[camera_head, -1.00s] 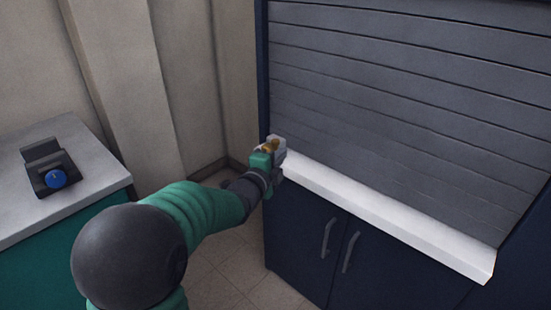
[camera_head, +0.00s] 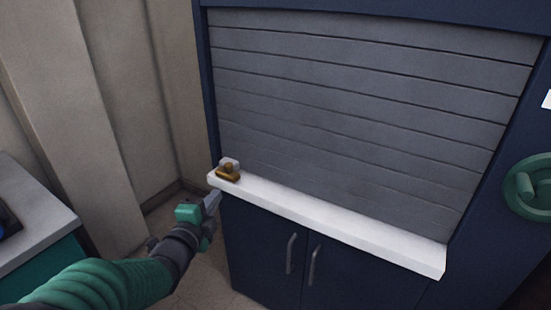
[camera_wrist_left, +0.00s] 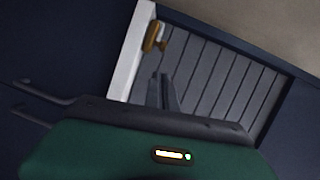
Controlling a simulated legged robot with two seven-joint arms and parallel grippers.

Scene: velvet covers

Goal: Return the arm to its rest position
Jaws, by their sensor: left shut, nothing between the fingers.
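My left arm comes in from the lower left of the head view, with green sleeves and a dark wrist. My left gripper (camera_head: 214,202) is shut and empty, just in front of and below the left end of the white ledge (camera_head: 330,226). In the left wrist view its fingers (camera_wrist_left: 163,85) point toward the shutter. A small brass-coloured piece (camera_head: 228,172) sits on the ledge's left end, apart from the fingers. It also shows in the left wrist view (camera_wrist_left: 154,37). My right gripper is not in view.
A grey slatted shutter (camera_head: 360,110) is down above the ledge, in a dark blue cabinet with two handled doors (camera_head: 291,254). A green round knob (camera_head: 528,187) is at the right. A grey-topped counter (camera_head: 35,215) stands at the left. Floor shows between them.

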